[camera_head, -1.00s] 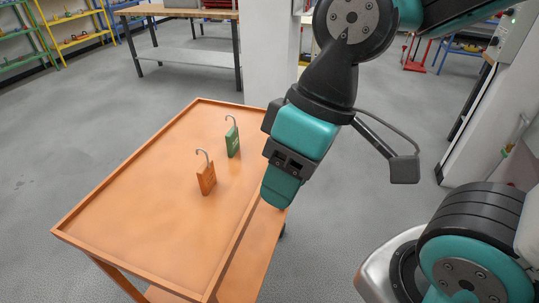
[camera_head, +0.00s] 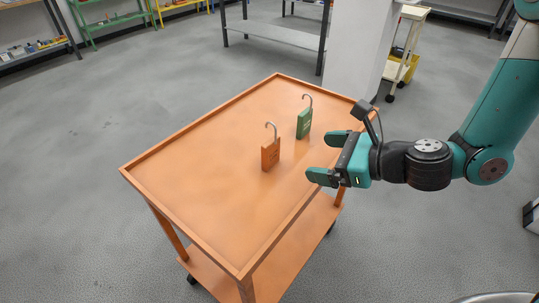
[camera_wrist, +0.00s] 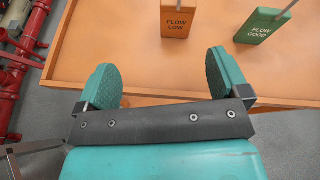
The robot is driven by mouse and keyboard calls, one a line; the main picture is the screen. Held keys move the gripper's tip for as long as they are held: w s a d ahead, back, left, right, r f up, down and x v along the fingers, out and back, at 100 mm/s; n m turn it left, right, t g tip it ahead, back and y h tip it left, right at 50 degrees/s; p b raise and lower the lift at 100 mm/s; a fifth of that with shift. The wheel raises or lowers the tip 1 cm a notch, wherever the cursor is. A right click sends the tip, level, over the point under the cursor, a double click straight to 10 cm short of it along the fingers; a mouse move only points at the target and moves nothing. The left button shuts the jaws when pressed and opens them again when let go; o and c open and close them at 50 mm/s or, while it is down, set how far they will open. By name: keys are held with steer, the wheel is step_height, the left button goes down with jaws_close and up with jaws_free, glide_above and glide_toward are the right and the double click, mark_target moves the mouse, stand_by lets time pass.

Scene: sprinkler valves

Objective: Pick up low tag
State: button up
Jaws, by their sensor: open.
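The low tag (camera_head: 271,154) is an orange block with a metal hook on top, standing upright on the orange cart (camera_head: 200,195). In the wrist view the low tag (camera_wrist: 176,20) reads "FLOW LOW" and shows at the top, ahead of the fingers. A green tag (camera_head: 304,123) with a hook stands behind it to the right; it reads "FLOW GOOD" in the wrist view (camera_wrist: 264,24). My gripper (camera_head: 322,157) is open and empty at the cart's right edge, its fingers pointing left toward the tags. The gripper (camera_wrist: 162,82) is apart from both tags.
The cart has a low raised rim (camera_head: 283,229) and a lower shelf. Its top is bare left of the tags. A grey bench (camera_head: 275,40) and a pale pillar (camera_head: 355,50) stand behind. Red pipes (camera_wrist: 14,75) show at the left of the wrist view.

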steer(key=f+m, duration=0.1)
steer(key=m, duration=0.1)
steer(key=m+t+p, duration=0.1)
steer(key=p, duration=0.1)
glide_toward(274, 151)
steer(key=shift+h, duration=0.3)
steer(key=x, duration=0.5)
steer(key=shift+a+r, duration=0.25)
steer(key=shift+a, duration=0.2)
steer(key=shift+p+x, duration=0.75)
steer(key=shift+x, duration=2.25)
steer(key=shift+d+f, duration=0.15)
steer(key=c, duration=1)
